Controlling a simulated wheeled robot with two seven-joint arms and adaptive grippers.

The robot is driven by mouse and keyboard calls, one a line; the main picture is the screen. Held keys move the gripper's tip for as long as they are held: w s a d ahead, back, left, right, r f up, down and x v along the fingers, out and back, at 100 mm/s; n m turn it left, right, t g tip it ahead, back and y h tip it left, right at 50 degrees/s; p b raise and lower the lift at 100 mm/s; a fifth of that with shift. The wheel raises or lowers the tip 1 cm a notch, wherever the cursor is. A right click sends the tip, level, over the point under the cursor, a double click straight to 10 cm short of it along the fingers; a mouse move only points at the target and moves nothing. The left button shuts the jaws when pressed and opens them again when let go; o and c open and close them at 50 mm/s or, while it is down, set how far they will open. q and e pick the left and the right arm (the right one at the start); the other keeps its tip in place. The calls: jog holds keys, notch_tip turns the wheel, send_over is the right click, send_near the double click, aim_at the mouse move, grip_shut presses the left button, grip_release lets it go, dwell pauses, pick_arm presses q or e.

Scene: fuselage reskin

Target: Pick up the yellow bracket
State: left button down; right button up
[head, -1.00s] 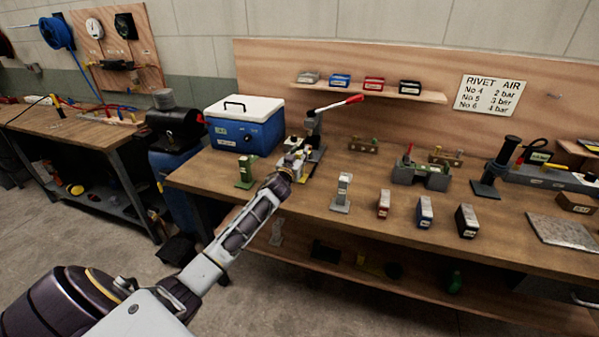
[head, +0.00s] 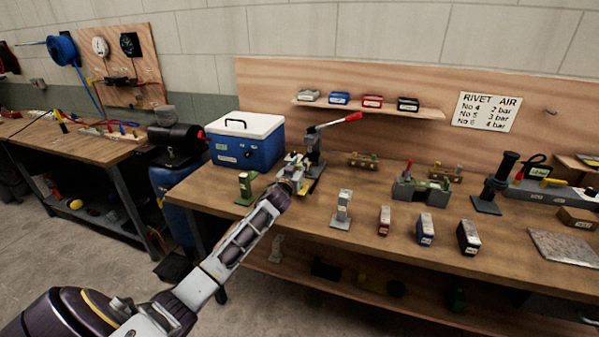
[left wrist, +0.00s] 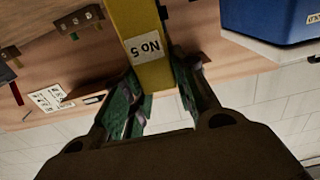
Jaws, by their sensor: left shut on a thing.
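The yellow bracket (left wrist: 140,30) is a yellow bar with a white "No 5" label. It sits between the green-padded fingers of my left gripper (left wrist: 157,92) in the left wrist view. The gripper is shut on it. In the head view my left gripper (head: 297,165) is over the bench by the red-handled lever press (head: 315,150), and hides most of the bracket. I cannot tell whether the bracket touches the bench. My right gripper is not in view.
A blue cooler (head: 246,142) stands left of the gripper, with a green bracket (head: 245,188) before it. A grey bracket (head: 342,210) and several small boxes (head: 425,221) stand to the right. A shelf (head: 370,108) hangs behind. The front bench edge is clear.

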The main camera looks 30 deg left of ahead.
pick_arm(q)
notch_tip(320, 180, up, 8)
jog(key=shift+f, duration=0.1)
dwell(0.9)
jog(key=shift+d, duration=0.1)
